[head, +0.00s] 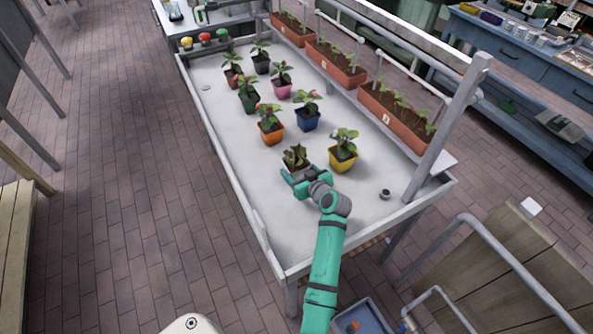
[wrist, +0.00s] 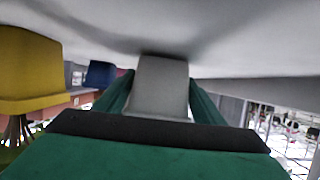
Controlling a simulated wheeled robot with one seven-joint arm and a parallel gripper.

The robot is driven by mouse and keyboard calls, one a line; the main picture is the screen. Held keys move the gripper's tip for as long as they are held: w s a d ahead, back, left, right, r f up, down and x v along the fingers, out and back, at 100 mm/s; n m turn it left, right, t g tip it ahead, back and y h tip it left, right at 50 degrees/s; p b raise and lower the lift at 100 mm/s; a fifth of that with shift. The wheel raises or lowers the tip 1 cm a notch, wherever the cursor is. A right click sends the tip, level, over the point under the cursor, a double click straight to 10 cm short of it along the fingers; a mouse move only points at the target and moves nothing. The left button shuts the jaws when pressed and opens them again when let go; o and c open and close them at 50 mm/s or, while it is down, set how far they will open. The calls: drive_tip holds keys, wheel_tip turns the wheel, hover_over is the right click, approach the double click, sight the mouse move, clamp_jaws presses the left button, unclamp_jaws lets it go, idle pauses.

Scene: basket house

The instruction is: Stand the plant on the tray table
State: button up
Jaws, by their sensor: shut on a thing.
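The tray table (head: 225,150) is a long pale tray on legs with a raised rim. My gripper (head: 291,175) is low over its near part, shut on a small pot with a dark green leafy plant (head: 295,156). In the wrist view, which is upside down, the grey pot (wrist: 160,85) sits upright between my green fingers. Its base is at or very near the tray surface, with a shadow beside it; I cannot tell whether it touches. The plant's leaves are hidden in the wrist view.
A yellow pot (head: 343,163) stands close to the right of the held plant. An orange pot (head: 271,135) and a blue pot (head: 307,122) stand behind, with several more beyond. Long planters (head: 397,118) line the right shelf. The tray's near left is clear.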

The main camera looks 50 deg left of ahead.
drive_tip(key=shift+f, duration=0.2)
drive_tip(key=o, duration=1.3)
drive_tip(key=shift+f, duration=0.1)
drive_tip(key=v, duration=1.2)
